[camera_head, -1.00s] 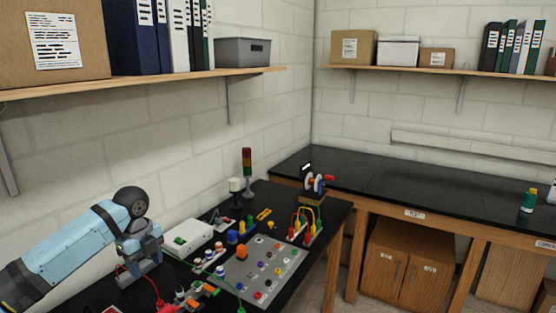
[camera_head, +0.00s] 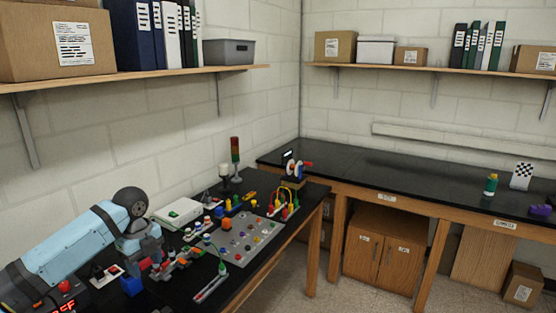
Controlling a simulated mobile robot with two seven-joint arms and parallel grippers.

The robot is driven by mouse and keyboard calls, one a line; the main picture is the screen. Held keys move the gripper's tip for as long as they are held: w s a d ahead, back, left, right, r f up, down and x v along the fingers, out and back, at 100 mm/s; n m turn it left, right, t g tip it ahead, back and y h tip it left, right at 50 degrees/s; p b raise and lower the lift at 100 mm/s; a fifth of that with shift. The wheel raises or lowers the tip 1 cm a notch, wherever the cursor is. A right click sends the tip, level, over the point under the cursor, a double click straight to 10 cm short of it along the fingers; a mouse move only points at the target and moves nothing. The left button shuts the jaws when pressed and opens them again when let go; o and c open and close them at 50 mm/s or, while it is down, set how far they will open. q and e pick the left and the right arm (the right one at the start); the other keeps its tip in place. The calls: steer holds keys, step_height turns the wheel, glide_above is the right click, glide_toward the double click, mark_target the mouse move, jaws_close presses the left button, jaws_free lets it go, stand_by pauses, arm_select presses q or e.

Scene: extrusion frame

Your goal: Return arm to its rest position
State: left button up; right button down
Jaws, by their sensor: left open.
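My left arm (camera_head: 75,245), light blue with dark bands, reaches in from the left over the black bench. Its grey gripper (camera_head: 143,268) hangs at the end beside the dark wrist joint. The gripper is open, with no object visible between its fingers, though they are small and partly hidden by the arm and small parts behind. It is left of the grey panel with coloured knobs (camera_head: 236,240). My right gripper is out of view.
A white box (camera_head: 178,213), several coloured parts and a red-green signal tower (camera_head: 235,155) crowd the bench. A red-digit display (camera_head: 63,305) is at the lower left. A shelf (camera_head: 130,77) runs above the arm. The right black counter (camera_head: 400,182) is mostly clear.

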arm_select(q)
steer(key=s+d+f+n+t+h+b, duration=0.1)
steer(key=s+d+f+n+t+h, duration=0.15)
steer(key=s+d+f, duration=0.45)
steer(key=s+d+f+n+t+h, duration=0.1)
steer(key=s+d+f+n, duration=0.2)
steer(key=f, duration=0.7)
steer(key=s+d+f+n+t+h+b, duration=0.1)
steer(key=s+d+f+n+t, duration=0.1)
steer(key=s+d+f+n, duration=0.5)
steer(key=s+a+f+n+t+b, duration=0.1)
steer(key=s+f+n, duration=0.3)
steer(key=s, duration=0.4)
steer(key=s+a+f+n+t+y, duration=0.1)
steer(key=s+a+f+n+t, duration=0.2)
steer(key=s, duration=0.6)
steer(key=shift+a+f+n+t+b, duration=0.3)
steer(key=shift+f+n+t, duration=0.2)
steer(key=shift+n+t, duration=0.25)
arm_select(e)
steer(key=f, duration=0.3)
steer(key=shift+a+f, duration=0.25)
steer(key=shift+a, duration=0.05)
arm_select(q)
steer(key=shift+c, duration=0.2)
